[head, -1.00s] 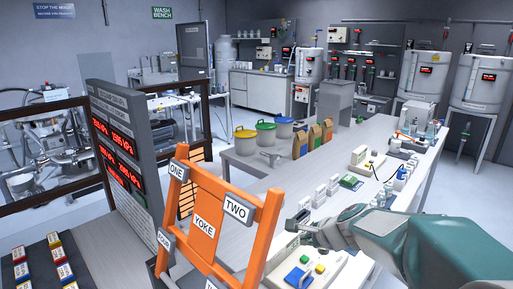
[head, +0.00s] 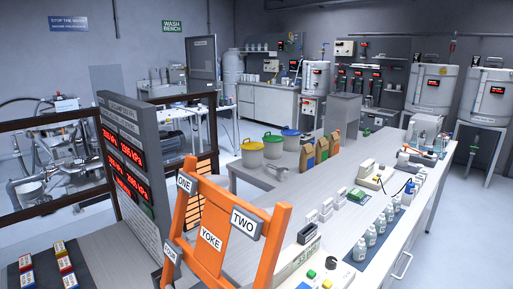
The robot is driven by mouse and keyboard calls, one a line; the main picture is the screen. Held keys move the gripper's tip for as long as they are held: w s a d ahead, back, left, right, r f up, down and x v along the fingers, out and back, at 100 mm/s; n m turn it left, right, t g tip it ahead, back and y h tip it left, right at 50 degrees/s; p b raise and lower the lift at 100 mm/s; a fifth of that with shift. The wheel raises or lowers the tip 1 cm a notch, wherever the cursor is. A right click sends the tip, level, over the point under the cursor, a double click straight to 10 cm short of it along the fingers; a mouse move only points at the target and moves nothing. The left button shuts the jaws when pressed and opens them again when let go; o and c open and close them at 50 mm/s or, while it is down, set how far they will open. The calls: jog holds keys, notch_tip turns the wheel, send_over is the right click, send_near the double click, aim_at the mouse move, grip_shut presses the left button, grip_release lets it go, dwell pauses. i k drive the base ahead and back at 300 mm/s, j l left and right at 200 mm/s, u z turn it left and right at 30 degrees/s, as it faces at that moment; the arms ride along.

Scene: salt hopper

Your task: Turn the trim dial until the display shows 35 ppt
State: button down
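Small red displays show on the white tanks at the back: the middle tank (head: 315,80), the right-centre tank (head: 430,98) and the far-right tank (head: 486,104). Their figures are too small to read. A grey panel (head: 150,205) at the left carries several red digit readouts, with units that look like kPa. My gripper is not in view.
An orange yoke frame (head: 211,238) with white labels stands close in front. The long bench (head: 345,232) holds paper bags (head: 321,150), bottles (head: 372,236) and instruments. Lidded buckets (head: 272,146) stand behind. Open floor (head: 465,220) lies to the right.

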aim_at(331, 263)
jog(key=k+l+u, duration=0.25)
jog(key=l, duration=0.2)
jog(key=k+l+u, duration=0.25)
jog(key=k+l, duration=0.15)
